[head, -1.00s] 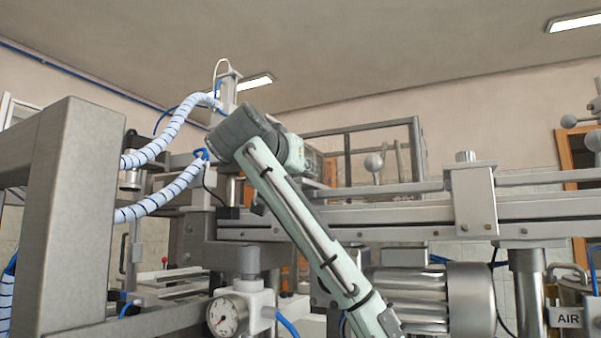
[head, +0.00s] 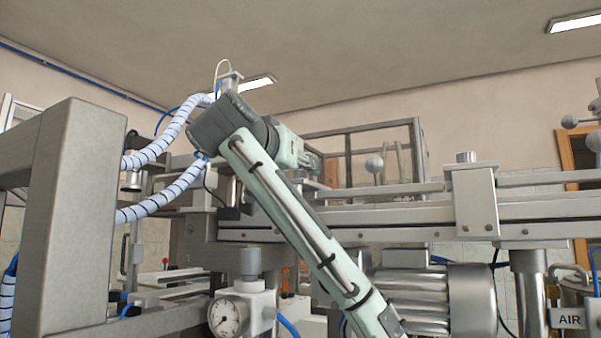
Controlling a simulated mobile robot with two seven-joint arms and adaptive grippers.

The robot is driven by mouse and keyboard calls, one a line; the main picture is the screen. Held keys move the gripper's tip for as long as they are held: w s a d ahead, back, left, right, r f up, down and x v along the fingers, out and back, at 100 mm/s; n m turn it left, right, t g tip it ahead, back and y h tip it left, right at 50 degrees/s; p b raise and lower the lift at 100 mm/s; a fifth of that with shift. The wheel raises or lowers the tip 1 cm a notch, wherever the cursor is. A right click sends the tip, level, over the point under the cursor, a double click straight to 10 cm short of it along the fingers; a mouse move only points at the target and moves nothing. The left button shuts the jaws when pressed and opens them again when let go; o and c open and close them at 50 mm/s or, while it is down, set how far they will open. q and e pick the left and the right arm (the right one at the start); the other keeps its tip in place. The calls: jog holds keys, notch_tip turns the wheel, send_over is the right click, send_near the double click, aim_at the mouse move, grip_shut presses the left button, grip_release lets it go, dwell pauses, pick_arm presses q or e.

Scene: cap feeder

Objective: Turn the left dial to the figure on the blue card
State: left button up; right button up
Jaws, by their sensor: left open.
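No blue card shows in the head view, and I see no turning dial that I can make out as the left one. My pale green arm rises from the bottom middle to a grey joint at the upper left, then bends back to the right. My left gripper (head: 313,162) is at the end of this bend, small and partly hidden, in front of the framed guard. It is open, and I see nothing between its fingers. My right gripper is out of view.
A round white-faced gauge (head: 228,316) sits low, left of my arm. A thick grey post (head: 80,210) stands at the left, with striped hoses (head: 165,200) beside it. A metal rail (head: 400,212) crosses behind my arm.

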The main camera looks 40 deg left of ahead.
pick_arm(q)
jog(key=v, duration=0.8)
jog(key=shift+s, duration=0.15)
jog(key=shift+d, duration=0.15)
